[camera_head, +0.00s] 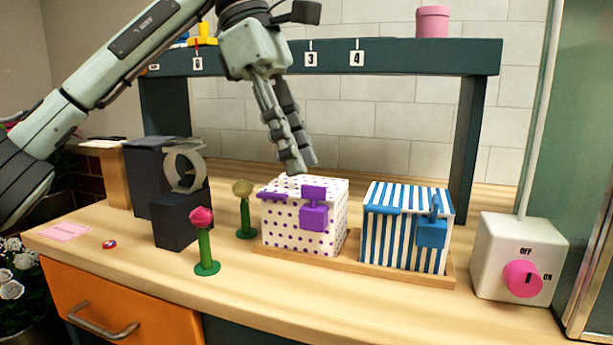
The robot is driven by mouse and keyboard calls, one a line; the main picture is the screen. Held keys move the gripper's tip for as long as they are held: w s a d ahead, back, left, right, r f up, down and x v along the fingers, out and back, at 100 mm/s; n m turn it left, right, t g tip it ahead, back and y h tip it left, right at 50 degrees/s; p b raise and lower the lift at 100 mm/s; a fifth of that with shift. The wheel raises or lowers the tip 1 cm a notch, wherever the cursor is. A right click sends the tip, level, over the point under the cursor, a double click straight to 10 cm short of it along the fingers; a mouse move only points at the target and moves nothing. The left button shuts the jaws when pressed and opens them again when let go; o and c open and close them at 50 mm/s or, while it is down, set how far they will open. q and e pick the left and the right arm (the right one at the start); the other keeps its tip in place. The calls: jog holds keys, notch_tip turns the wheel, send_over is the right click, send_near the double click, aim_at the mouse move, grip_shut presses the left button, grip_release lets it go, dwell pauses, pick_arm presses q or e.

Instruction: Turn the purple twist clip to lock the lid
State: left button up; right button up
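The purple twist clip (314,215) sits on the front of the white box with purple dots (282,222). Its wide flat tab (314,193) stands up above its square body, broad face toward the camera, at the lid's front edge. The dotted lid (325,183) appears to rest on the box, with a purple strip (272,196) at its front left. My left gripper (301,168) points down just above the lid's back edge, apart from the clip. Its fingertips look together, with nothing visible between them. My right gripper is out of view.
A blue-striped box (385,227) with a blue clip (432,232) stands to the right on the same wooden tray (352,267). A pink flower (201,216) stands at front left. A dial box (505,240) is at right. A dark shelf (420,60) spans overhead.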

aim_at(306, 185)
pick_arm(q)
jog(key=shift+x, duration=1.8)
grip_shut()
